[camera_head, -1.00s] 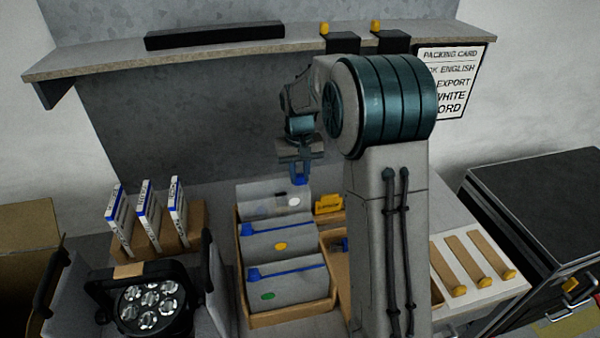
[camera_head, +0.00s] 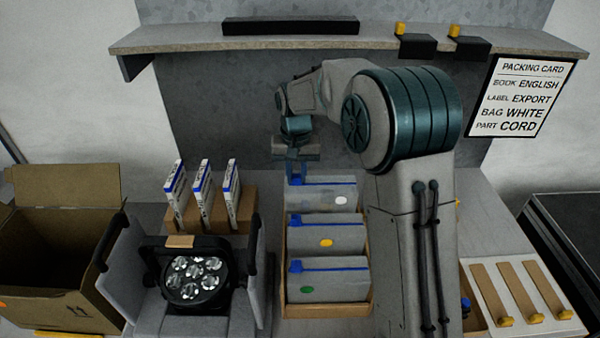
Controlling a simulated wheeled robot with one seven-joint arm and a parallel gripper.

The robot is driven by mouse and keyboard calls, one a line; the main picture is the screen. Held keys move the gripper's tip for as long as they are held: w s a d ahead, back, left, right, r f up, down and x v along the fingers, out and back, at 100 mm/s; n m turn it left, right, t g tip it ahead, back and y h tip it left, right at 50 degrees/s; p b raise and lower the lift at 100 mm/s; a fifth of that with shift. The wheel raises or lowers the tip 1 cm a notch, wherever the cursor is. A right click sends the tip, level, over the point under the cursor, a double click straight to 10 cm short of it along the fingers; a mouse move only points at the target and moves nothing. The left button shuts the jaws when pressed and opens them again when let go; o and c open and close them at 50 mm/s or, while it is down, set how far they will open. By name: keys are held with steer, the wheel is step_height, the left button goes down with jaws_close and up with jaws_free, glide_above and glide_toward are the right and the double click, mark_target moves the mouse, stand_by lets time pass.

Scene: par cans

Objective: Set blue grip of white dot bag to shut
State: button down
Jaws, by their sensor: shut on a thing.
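The white dot bag (camera_head: 325,198) is the rearmost of three grey bags standing in a wooden rack (camera_head: 335,308). Its white dot shows at its right side. A blue strip runs along its top, with its blue grip (camera_head: 294,181) at the left end. My gripper (camera_head: 296,173) points down at that left end and is shut on the blue grip. The fingertips partly cover the grip, so its exact position on the strip is hard to see.
The yellow dot bag (camera_head: 340,236) and green dot bag (camera_head: 340,284) stand in front. White-and-blue booklets (camera_head: 204,187) stand to the left, behind a par can (camera_head: 192,275) in a grey case. An open carton (camera_head: 60,250) is far left. A shelf (camera_head: 190,38) runs behind my arm.

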mark_target(296, 175)
steer(key=c, duration=1.2)
jaws_free()
steer(key=shift+c, duration=0.2)
steer(key=shift+r, duration=0.1)
step_height(296, 175, up, 14)
steer(key=b, duration=0.1)
steer(key=shift+f, duration=0.2)
steer(key=shift+c, duration=0.4)
